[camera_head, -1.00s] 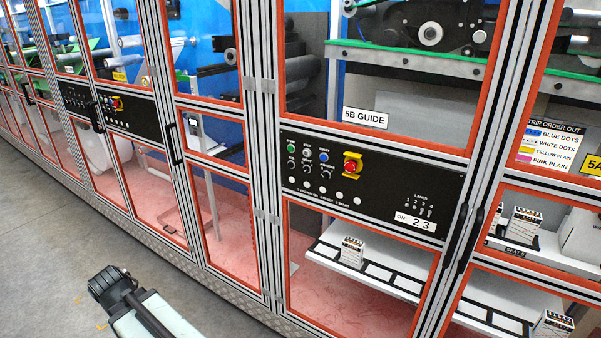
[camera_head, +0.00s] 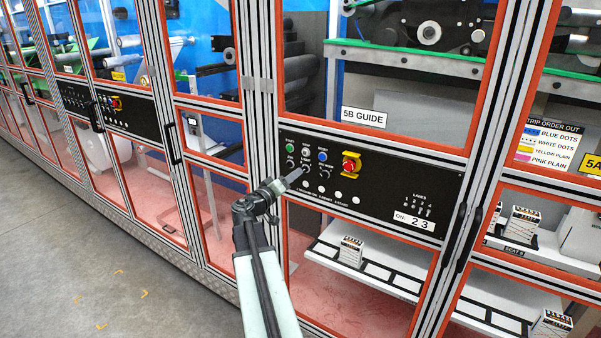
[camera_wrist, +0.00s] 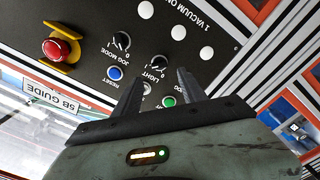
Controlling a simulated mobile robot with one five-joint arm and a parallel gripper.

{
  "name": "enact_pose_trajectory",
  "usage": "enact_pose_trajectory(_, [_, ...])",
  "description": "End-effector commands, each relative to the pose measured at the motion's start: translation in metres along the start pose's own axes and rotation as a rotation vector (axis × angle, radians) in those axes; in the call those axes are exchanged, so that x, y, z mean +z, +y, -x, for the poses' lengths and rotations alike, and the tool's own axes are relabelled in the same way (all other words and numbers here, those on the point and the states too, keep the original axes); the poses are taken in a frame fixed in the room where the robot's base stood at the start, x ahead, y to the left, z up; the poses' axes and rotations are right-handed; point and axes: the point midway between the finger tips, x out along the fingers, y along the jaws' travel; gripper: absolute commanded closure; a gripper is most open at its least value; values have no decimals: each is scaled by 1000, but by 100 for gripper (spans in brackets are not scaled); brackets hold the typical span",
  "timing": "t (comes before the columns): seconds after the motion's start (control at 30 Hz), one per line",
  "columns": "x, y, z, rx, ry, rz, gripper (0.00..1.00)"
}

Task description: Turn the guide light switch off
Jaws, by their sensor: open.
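The guide light switch is a black rotary knob (camera_wrist: 157,63) labelled LIGHT on the black control panel (camera_head: 400,190). In the wrist view, which shows the panel upside down, it lies ahead of the space between my fingertips. Its set position is too small to read. My gripper (camera_head: 301,173) is open and empty, facing the panel's left part. In the wrist view my two fingers (camera_wrist: 161,74) are spread on either side of the line to the knob. I cannot tell whether they touch the panel. In the head view my gripper covers some controls.
Near the knob are a JOG MODE knob (camera_wrist: 122,40), a blue RESET button (camera_wrist: 114,73), a green START button (camera_wrist: 168,101) and several white buttons. A red emergency stop (camera_head: 350,164) on yellow sits to the right. Framed doors surround the panel; open floor (camera_head: 100,260) lies left.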

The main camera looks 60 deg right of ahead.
Motion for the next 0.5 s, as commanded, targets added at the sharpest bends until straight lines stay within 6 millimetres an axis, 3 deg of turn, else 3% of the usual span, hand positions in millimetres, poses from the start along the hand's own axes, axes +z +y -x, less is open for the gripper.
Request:
enact_pose_trajectory(0.23, [-1, -1, -49, 1, -2, 0, 51])
enact_pose_trajectory(0.5, [1, 0, -59, 0, -2, 0, 51])
